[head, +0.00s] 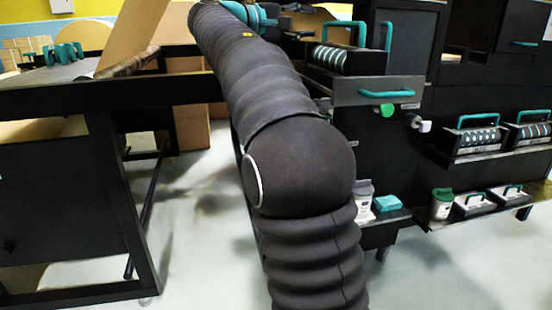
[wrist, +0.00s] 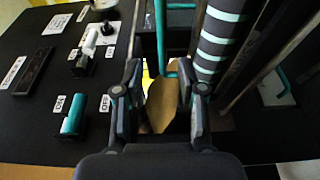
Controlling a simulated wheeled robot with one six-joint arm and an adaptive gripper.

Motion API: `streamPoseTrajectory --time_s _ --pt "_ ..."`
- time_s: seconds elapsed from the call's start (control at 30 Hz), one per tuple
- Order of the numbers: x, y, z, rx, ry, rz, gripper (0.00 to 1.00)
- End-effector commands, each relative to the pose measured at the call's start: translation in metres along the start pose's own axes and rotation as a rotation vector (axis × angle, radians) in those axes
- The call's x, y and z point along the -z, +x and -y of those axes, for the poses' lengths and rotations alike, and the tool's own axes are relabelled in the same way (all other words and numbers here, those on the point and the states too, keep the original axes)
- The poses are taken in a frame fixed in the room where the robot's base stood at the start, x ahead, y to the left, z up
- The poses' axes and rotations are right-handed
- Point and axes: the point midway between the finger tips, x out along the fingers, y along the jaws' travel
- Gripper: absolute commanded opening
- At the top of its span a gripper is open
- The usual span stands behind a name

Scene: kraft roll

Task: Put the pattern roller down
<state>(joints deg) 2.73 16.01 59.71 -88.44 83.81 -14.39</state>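The pattern roller (head: 331,57), dark with pale and teal stripes, rests in a black holder on the machine, right of my arm, in the head view. In the wrist view the striped roller (wrist: 222,32) runs up the right of centre, just beyond the right finger. A teal handle bar (wrist: 160,40) stands ahead between the fingertips; I see no contact with it. My gripper (wrist: 160,78) is open, its two fingers well apart, with nothing clamped between them.
A teal drawer handle (head: 386,93) juts out below the roller. More rollers (head: 479,138) sit on a shelf at right, with cups and boxes lower down. A black table (head: 110,95) stands left. In the wrist view a panel with ON and OFF labels (wrist: 60,102) lies left.

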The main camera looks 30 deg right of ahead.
Motion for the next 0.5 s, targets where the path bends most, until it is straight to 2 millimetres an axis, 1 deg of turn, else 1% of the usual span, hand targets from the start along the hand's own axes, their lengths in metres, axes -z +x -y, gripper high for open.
streamPoseTrajectory --time_s 0.07,0.17,0.27,0.37,0.4,0.47,0.5 --pt "-0.001 0.0 0.001 0.004 0.0 -0.003 0.4" --pt "-0.006 -0.002 0.008 0.041 0.001 -0.028 0.4" --pt "-0.017 -0.009 0.029 0.131 0.003 -0.086 0.4" --pt "-0.036 -0.023 0.064 0.267 0.015 -0.164 0.4" --pt "-0.044 -0.03 0.08 0.328 0.02 -0.195 0.4" --pt "-0.058 -0.043 0.105 0.42 0.034 -0.238 0.4" --pt "-0.069 -0.053 0.122 0.481 0.045 -0.264 0.4"
